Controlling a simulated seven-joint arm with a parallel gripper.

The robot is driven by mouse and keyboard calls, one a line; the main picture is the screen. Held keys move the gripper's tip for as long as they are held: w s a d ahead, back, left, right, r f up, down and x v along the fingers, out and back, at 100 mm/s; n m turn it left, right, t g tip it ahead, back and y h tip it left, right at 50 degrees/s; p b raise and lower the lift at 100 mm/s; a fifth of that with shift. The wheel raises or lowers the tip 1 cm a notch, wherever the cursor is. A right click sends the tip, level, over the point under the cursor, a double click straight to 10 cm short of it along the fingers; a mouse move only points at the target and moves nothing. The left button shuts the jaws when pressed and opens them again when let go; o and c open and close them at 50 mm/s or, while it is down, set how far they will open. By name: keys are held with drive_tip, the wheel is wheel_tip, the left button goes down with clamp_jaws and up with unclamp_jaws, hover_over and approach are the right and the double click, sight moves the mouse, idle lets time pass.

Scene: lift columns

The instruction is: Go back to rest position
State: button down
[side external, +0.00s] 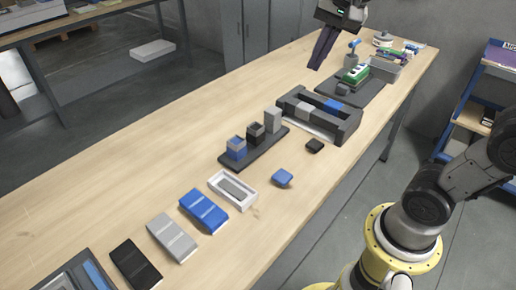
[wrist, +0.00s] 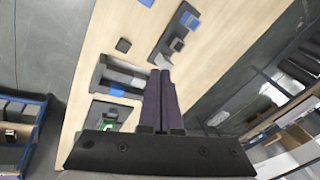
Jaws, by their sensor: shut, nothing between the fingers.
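My gripper (side external: 322,50) is at the top of the side external view, above the far part of the wooden table (side external: 110,170). Its two dark fingers are together with nothing between them, and they point down. In the wrist view the gripper (wrist: 160,75) also shows its fingers side by side, over the table. A dark tray (side external: 320,117) with grey and blue blocks lies below and nearer the camera than the gripper. It partly shows left of the fingers in the wrist view (wrist: 97,77).
A dark board (side external: 238,156) carries block columns. A white box (side external: 224,194), blue block (side external: 282,177), black block (side external: 314,145), and blue (side external: 203,210), grey (side external: 171,237) and black (side external: 134,264) pieces lie nearer. A green-topped item (side external: 355,74) and grey bin (side external: 385,68) stand at the far end. The table's left side is clear.

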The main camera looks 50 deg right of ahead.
drive_tip(key=s+a+f+n+t, duration=0.1)
drive_tip(key=s+a+f+n, duration=0.1)
drive_tip(key=s+f+n, duration=0.8)
drive_tip(key=s+n, duration=0.2)
drive_tip(key=s, duration=0.1)
drive_tip(key=shift+t, duration=0.4)
